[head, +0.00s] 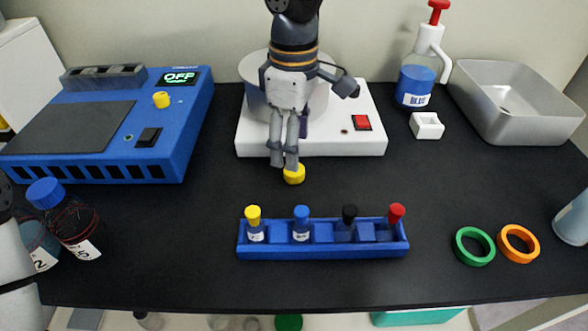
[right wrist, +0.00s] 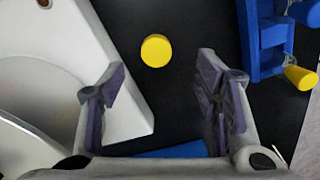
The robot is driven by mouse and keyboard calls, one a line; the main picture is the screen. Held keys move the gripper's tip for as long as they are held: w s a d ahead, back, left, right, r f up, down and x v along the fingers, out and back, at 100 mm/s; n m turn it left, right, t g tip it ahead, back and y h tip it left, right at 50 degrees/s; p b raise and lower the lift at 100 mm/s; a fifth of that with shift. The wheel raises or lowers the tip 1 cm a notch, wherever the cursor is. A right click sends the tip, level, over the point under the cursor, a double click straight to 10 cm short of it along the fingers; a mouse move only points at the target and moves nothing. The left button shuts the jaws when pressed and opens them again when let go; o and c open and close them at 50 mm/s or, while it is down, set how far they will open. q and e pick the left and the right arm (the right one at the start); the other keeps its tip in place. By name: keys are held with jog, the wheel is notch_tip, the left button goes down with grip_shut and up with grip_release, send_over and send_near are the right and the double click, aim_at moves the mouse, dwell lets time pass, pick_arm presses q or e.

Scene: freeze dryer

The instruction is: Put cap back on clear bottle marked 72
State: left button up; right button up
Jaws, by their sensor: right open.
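A small yellow cap (head: 294,174) lies on the black table in front of the white device. It also shows in the right wrist view (right wrist: 156,50), ahead of and between the fingertips. My right gripper (head: 284,163) points down just behind the cap; in the right wrist view (right wrist: 160,88) its fingers are apart with nothing between them. A clear bottle (head: 40,243) with a label ending in 2 stands at the far left, partly hidden by my left arm; its top is hidden. My left gripper is out of view.
A blue-capped bottle (head: 63,218) with dark contents stands beside the clear bottle. A blue rack (head: 322,249) with several capped vials is in front. A blue machine (head: 180,140) and white device (head: 372,140) stand behind. Green (head: 474,246) and orange rings (head: 518,244) lie right.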

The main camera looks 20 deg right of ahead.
aim_at(294, 173)
jog(key=shift+f, duration=0.6)
jog(key=f, duration=0.5)
jog(key=shift+w+d+f, duration=0.1)
jog(key=shift+w+d, duration=0.05)
jog(key=shift+w, duration=0.1)
jog(key=shift+c, duration=0.4)
jog(key=c, duration=0.8)
